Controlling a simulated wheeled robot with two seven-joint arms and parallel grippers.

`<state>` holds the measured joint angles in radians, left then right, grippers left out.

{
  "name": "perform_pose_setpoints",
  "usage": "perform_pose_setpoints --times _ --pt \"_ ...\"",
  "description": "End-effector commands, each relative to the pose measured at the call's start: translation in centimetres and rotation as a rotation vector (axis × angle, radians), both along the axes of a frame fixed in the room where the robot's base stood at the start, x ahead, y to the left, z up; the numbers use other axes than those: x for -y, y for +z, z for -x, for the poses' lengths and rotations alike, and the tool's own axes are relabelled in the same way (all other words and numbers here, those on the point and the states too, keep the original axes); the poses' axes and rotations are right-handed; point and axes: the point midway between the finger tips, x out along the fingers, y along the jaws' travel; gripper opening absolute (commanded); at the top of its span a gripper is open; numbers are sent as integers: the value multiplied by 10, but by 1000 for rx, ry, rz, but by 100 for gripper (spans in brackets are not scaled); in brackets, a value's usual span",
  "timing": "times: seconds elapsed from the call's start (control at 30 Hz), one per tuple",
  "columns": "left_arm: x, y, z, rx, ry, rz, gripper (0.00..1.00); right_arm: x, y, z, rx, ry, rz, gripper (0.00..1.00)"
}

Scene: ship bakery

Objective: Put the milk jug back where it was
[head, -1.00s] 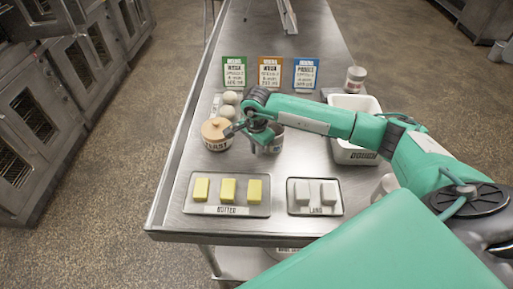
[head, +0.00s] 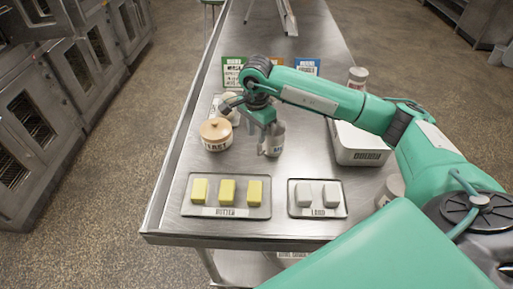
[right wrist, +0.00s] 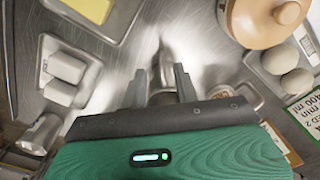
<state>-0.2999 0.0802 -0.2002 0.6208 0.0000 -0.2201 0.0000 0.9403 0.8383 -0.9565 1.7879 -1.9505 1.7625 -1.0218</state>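The milk jug (head: 274,147) is a small pale metallic vessel with a partly visible label, upright behind the two block trays and right of the lidded yeast jar. My right gripper (head: 268,133) points down over it, with its fingers on either side. In the right wrist view the jug (right wrist: 163,72) shows between the fingertips (right wrist: 163,86), with no clear gap, so the gripper looks shut on it. The gripper hides part of the jug's top. I cannot tell whether its base touches the table. My left gripper is out of view.
The yeast jar (head: 215,136) stands close on the left. The butter tray (head: 262,211) and lard tray (head: 318,213) lie in front. A white dough bin (head: 362,156) stands on the right, and recipe cards (head: 234,66) stand behind. Bare steel table lies between jug and bin.

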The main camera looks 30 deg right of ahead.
Motion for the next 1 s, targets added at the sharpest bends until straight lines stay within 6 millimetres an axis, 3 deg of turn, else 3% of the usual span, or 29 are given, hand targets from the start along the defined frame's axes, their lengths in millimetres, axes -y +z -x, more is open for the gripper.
perform_pose_setpoints --times 0.2,0.33,1.0 --pt "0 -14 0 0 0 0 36 0 31 -1 2 -1 1 31" --pt "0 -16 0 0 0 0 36 0 40 0 0 0 0 31" --pt "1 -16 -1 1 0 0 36 0 43 0 -1 0 0 31"
